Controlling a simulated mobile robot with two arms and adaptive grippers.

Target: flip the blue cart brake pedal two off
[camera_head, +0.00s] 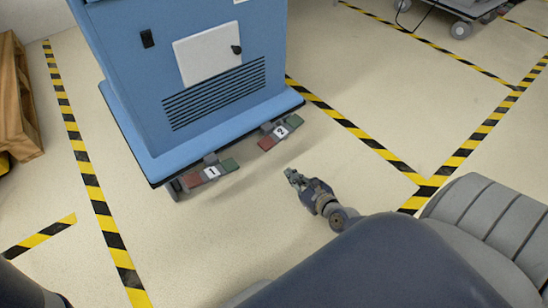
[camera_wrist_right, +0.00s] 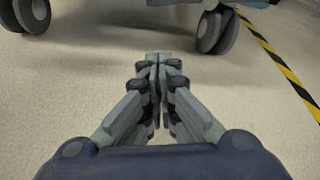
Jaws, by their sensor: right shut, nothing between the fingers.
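The blue cart (camera_head: 215,115) stands at the upper left of the head view. Brake pedal two (camera_head: 280,131) sticks out low at the cart's right front corner, with a red part on the left, a white label "2" and a green part on the right. Brake pedal one (camera_head: 209,174) is at the left front corner, labelled "1", also red and green. My right gripper (camera_head: 292,175) is shut and empty, in front of and below pedal two, apart from it. In the right wrist view the shut fingers (camera_wrist_right: 158,62) point toward the cart's wheels. My left gripper is not visible.
Cart wheels (camera_wrist_right: 213,30) show under the cart in the right wrist view. Yellow-black floor tape (camera_head: 350,125) runs right of the cart. A wooden pallet (camera_head: 14,100) stands at the far left. Another cart (camera_head: 462,12) is at the top right. The floor before the pedals is clear.

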